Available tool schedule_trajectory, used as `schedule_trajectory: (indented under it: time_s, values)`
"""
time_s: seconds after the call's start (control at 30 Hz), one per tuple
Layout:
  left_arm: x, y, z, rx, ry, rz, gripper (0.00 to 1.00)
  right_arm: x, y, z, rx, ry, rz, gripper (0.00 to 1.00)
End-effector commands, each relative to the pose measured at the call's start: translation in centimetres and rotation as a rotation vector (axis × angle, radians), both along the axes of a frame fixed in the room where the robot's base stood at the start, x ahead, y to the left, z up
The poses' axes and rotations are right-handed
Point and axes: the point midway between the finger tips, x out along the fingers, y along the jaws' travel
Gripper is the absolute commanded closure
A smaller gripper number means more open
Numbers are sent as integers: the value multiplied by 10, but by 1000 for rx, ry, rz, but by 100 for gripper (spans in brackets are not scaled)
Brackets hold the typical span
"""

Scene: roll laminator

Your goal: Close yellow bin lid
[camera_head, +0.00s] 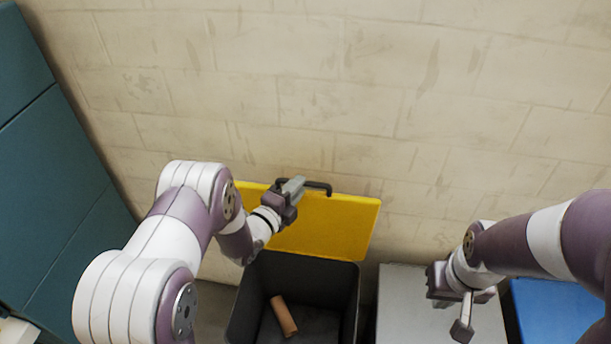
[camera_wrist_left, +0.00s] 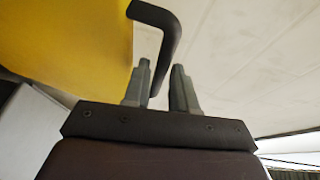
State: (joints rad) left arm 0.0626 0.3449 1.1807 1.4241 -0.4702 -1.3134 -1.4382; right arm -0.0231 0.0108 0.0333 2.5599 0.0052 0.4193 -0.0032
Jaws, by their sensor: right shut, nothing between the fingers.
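The yellow lid (camera_head: 325,226) stands raised at the back of the dark bin (camera_head: 358,300), leaning toward the wall. Its dark handle (camera_head: 319,186) is at the lid's top edge. My left gripper (camera_head: 294,185) is at the handle, partly covering it. In the left wrist view, the two fingers of my left gripper (camera_wrist_left: 160,75) are apart. The handle (camera_wrist_left: 168,40) reaches down into the gap between them in the picture; firm contact is not visible. The yellow lid (camera_wrist_left: 65,45) fills the upper left there. My right gripper (camera_head: 462,328) is shut and empty, to the right of the bin.
A brown cylinder (camera_head: 284,316) lies inside the open bin. A grey-lidded bin (camera_head: 405,305) and a blue one (camera_head: 548,308) stand to the right. A pale block wall (camera_head: 400,100) is close behind the lid. Teal cabinets (camera_head: 55,180) stand at the left.

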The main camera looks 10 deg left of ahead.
Motion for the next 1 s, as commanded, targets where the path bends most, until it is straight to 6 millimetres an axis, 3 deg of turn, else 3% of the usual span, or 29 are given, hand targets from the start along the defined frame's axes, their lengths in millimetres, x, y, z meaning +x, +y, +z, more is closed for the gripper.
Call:
schedule_trajectory:
  time_s: [0.1, 0.3, 0.63, 0.67, 0.73, 1.0]
  values:
    - [19, -8, -1, 0, 0, 0, 74, 0, 0, 4, 0, 0, 0, 100]
    - [38, -15, -3, 0, 1, 1, 74, 0, 0, 7, 0, 0, 0, 100]
    - [42, -17, -4, -1, 2, 2, 74, 0, 0, 7, 0, 0, 0, 100]
    - [42, -17, -4, -1, 2, 2, 77, 0, 0, 7, 0, 0, 0, 100]
    - [41, -17, -4, -1, 2, 2, 100, 0, 0, 7, 0, 0, 0, 100]
    - [42, -17, -6, 0, -4, 2, 100, 0, 0, 2, 0, 0, 0, 100]
